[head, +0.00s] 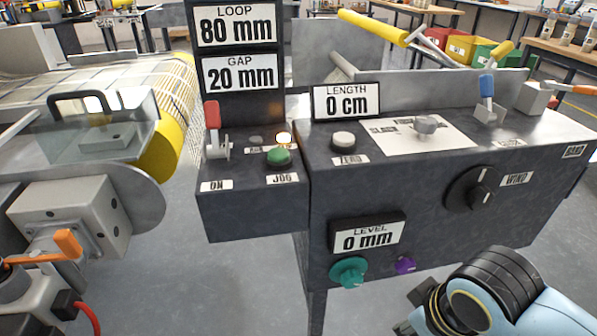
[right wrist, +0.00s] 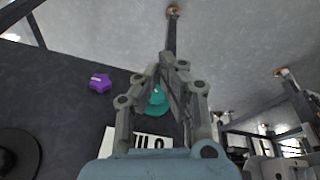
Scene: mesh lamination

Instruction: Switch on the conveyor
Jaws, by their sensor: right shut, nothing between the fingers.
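A red-handled lever (head: 212,117) stands upright on the left end of the dark control console, with an ON label (head: 215,186) below it. In the head view only my blue right arm shows at lower right, well away from the red lever.
The console front carries a LEVEL display (head: 368,236) reading 0 mm, a purple knob (head: 404,265) and a black WIND dial (head: 475,189). A LENGTH display (head: 347,101) reads 0 cm. A yellow-edged mesh roll (head: 165,148) and its machine stand at left.

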